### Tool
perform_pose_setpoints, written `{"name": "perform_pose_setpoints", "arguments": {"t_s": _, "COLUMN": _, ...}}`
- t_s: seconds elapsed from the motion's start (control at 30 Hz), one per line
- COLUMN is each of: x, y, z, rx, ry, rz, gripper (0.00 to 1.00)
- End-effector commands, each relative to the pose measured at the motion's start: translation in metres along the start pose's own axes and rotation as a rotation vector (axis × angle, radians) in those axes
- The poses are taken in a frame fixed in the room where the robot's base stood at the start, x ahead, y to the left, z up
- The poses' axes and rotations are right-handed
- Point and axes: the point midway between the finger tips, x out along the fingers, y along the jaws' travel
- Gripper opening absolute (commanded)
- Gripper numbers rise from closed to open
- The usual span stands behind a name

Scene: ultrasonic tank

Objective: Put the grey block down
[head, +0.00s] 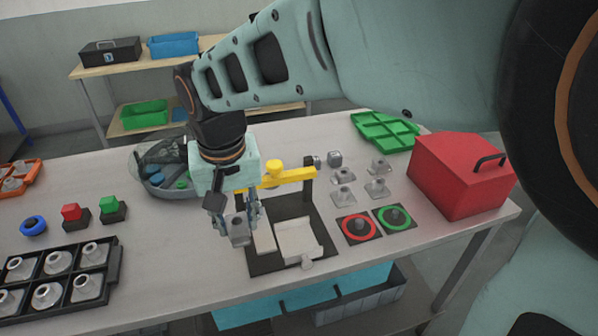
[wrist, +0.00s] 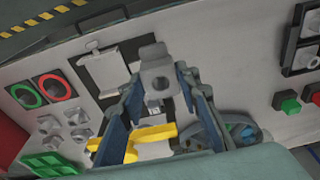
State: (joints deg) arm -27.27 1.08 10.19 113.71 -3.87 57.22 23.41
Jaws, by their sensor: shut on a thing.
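The grey block (head: 238,234) is held in my gripper (head: 237,217), just left of a black fixture base (head: 268,265). It has a hole in its face. The wrist view shows the block (wrist: 155,77) between the fingertips of my gripper (wrist: 156,90), which is shut on it. The block appears to be above the table (head: 180,265); the exact gap beneath it cannot be told. The fixture has a yellow arm (head: 290,178) on a dark post and a pale plate (head: 299,240); the yellow arm also shows in the wrist view (wrist: 150,134).
A black tray (head: 112,268) of grey parts lies at left, near red (head: 73,213) and green (head: 109,205) buttons. A round tank (head: 160,190) stands behind my gripper. Right are ringed pads (head: 357,228), several loose grey parts and a red box (head: 460,180). Table left of the fixture is clear.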

Motion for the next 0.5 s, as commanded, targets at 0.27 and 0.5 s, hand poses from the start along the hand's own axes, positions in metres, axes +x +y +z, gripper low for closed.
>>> {"name": "perform_pose_setpoints", "arguments": {"t_s": 0.27, "x": 0.023, "y": 0.049, "z": -0.012, "rx": 0.005, "ry": -0.003, "rz": 0.002, "gripper": 0.02}}
{"name": "perform_pose_setpoints", "arguments": {"t_s": 0.5, "x": 0.062, "y": 0.097, "z": -0.023, "rx": 0.001, "ry": -0.005, "rz": 0.002, "gripper": 0.02}}
